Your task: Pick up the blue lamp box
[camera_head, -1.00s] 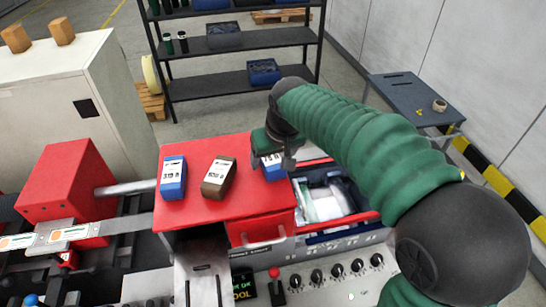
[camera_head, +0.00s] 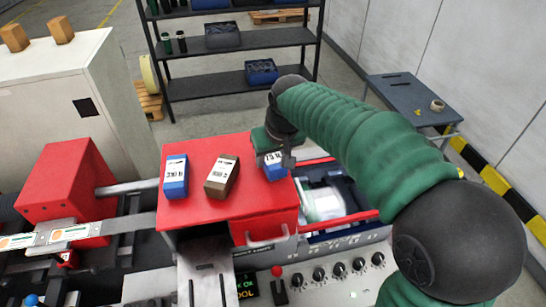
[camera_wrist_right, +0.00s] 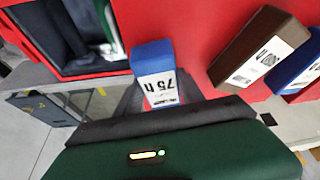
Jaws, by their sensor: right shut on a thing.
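A blue lamp box (camera_head: 274,162) with a white label is at the right back corner of the red machine top (camera_head: 240,205). My right gripper (camera_head: 281,150) is shut on it. In the right wrist view the box (camera_wrist_right: 153,58) shows its blue end and a label reading 75 h, and its lower part is hidden by the gripper. I cannot tell whether it still touches the red top. A second blue box (camera_head: 175,176) and a brown box (camera_head: 221,176) stand to its left on the red top. My left gripper is not in view.
An open bay (camera_head: 325,205) with a white roll lies right of the red top. Knobs and a red-tipped lever (camera_head: 277,283) are in front. A grey cabinet (camera_head: 70,90) is at left, a black shelf (camera_head: 240,84) behind, and a small table (camera_head: 415,100) at right.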

